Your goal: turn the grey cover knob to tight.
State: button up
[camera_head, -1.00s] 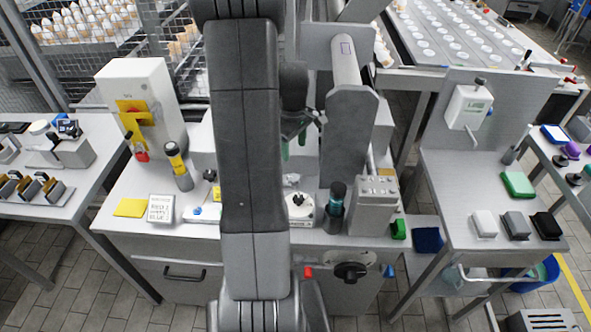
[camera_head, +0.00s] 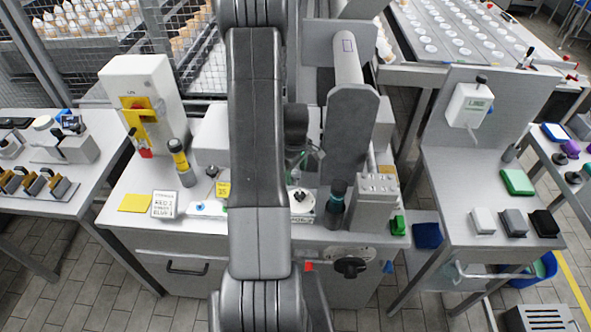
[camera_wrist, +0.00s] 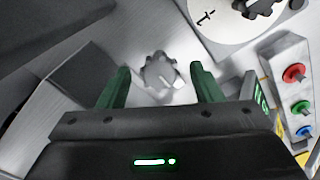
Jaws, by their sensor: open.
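The grey cover knob (camera_wrist: 158,70) is a lobed grey knob with a white pointer mark, on a pale surface in the wrist view. It is slightly blurred, and I cannot read any tight marking beside it. My gripper (camera_wrist: 161,84) is open, with its two green fingers apart on either side of the knob in the picture. No contact shows, and the height gap cannot be told. In the head view my gripper (camera_head: 303,160) is partly behind my arm, over the middle of the bench, and I cannot make out the knob there.
A white dial with a black knob (camera_head: 302,196) is near the gripper. A box with red, green and blue buttons (camera_wrist: 297,88) is at right in the wrist view.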

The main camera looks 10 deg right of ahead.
jog(key=shift+c, duration=0.5)
jog(key=c, duration=0.9)
jog(key=shift+m+b, duration=0.3)
jog(key=shift+b, duration=0.1)
jog(key=m+b, duration=0.2)
jog(key=shift+f+m, duration=0.15)
jog(key=shift+m, duration=0.25)
jog(key=m+b, duration=0.3)
jog(key=m, duration=0.2)
jog(key=shift+b, duration=0.3)
jog(key=m+b, duration=0.1)
jog(key=m, duration=0.4)
jog(key=shift+a+b, duration=0.1)
jog(key=shift+b, duration=0.3)
jog(key=shift+r+m+b, duration=0.15)
jog(key=shift+m+b, duration=0.15)
jog(key=shift+m, duration=0.8)
jog(key=shift+r+m+b, duration=0.1)
jog(key=shift+m+b, duration=0.2)
jog(key=shift+m, duration=0.8)
jog(key=shift+w, duration=0.1)
